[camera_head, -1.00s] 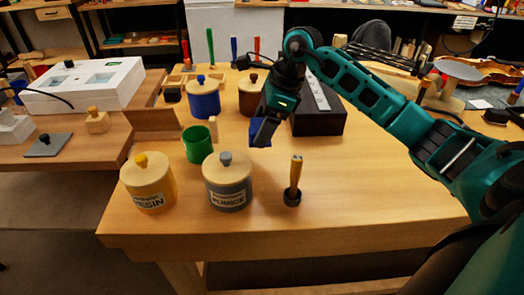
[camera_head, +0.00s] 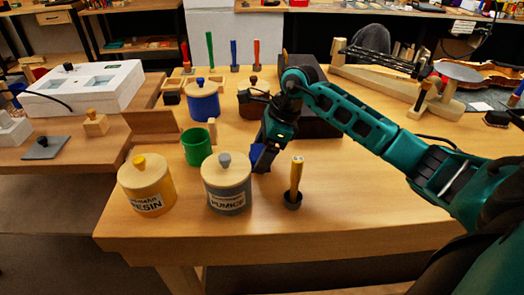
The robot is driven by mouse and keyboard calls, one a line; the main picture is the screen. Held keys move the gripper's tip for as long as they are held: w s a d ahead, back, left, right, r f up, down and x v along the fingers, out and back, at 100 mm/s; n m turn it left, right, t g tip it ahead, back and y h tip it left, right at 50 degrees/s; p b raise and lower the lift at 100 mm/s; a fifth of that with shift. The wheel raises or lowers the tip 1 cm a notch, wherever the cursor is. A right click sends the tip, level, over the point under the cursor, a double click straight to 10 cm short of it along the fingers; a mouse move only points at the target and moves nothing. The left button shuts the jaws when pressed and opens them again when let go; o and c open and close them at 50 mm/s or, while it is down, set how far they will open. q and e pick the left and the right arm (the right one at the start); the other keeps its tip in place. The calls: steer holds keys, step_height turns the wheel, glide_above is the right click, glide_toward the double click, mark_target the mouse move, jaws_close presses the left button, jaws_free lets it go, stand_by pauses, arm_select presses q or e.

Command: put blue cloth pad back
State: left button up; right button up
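My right gripper (camera_head: 262,163) reaches down over the middle of the bench, between the pumice jar and the dark box. It appears shut on the blue cloth pad (camera_head: 256,153), of which only a small blue part shows beside the dark fingers; the rest is hidden behind them. I cannot tell whether the pad touches the bench top. My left gripper is not in view.
Near the pad stand the grey pumice jar (camera_head: 227,188), a wooden-handled tool (camera_head: 295,185) and a green cup (camera_head: 196,147). The yellow resin jar (camera_head: 147,188) is front left. A dark box (camera_head: 318,122) stands behind my arm. The bench (camera_head: 370,195) is clear at front right.

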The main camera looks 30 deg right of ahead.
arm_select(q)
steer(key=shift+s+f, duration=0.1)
arm_select(e)
steer(key=o, duration=0.4)
steer(key=shift+d+r, duration=0.1)
steer(key=shift+r, duration=0.35)
arm_select(q)
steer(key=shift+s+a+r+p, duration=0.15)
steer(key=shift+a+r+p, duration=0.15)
steer(key=shift+p, duration=0.45)
arm_select(e)
steer(key=v, duration=1.1)
steer(key=shift+s+r, duration=0.15)
steer(key=shift+r, duration=0.1)
